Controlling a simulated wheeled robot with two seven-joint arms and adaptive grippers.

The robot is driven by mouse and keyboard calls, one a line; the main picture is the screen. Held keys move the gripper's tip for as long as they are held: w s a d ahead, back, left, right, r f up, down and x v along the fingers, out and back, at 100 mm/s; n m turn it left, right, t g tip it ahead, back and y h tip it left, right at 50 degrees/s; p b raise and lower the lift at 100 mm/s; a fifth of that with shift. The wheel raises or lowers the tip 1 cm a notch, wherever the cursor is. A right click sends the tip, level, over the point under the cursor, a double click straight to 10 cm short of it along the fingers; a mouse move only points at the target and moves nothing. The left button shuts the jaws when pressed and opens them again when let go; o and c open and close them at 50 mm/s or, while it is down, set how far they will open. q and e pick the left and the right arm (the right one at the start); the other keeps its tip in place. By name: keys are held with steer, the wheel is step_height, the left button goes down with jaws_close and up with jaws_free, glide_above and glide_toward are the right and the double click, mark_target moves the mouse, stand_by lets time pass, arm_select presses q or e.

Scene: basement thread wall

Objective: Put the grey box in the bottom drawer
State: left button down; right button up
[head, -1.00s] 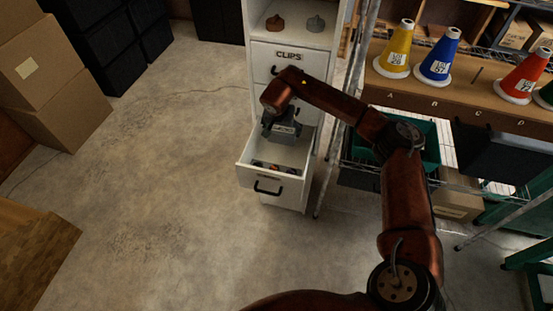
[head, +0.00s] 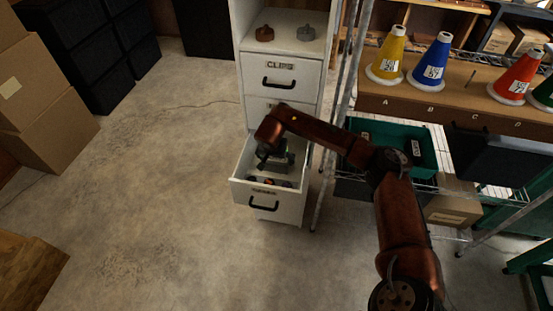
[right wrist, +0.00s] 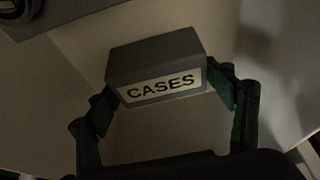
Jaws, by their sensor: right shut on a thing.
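The bottom drawer (head: 262,196) of the white cabinet is pulled out, with small coloured things (head: 270,181) near its front. My right gripper (head: 270,160) is shut on the grey box (head: 283,163), down within the drawer's opening. In the right wrist view the box (right wrist: 155,57) shows a white "CASES" label, with a finger of my right gripper (right wrist: 164,92) on either side of it. I cannot tell whether the box touches the drawer floor. My left gripper is not in view.
Closed drawers, one labelled "CLIPS" (head: 280,77), are above the open one. A wire shelf stands close on the right, with a green bin (head: 425,150) and coloured cones (head: 431,62). Concrete floor (head: 160,170) is clear to the left.

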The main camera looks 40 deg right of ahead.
steer(key=shift+f, duration=0.15)
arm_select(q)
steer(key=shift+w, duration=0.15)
arm_select(e)
steer(key=o, duration=1.3)
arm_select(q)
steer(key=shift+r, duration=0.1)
arm_select(e)
steer(key=shift+r, duration=0.35)
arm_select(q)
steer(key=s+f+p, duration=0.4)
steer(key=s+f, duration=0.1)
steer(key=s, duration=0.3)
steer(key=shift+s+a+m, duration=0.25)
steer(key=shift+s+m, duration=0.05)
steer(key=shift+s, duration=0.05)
arm_select(e)
steer(key=shift+v, duration=5.8)
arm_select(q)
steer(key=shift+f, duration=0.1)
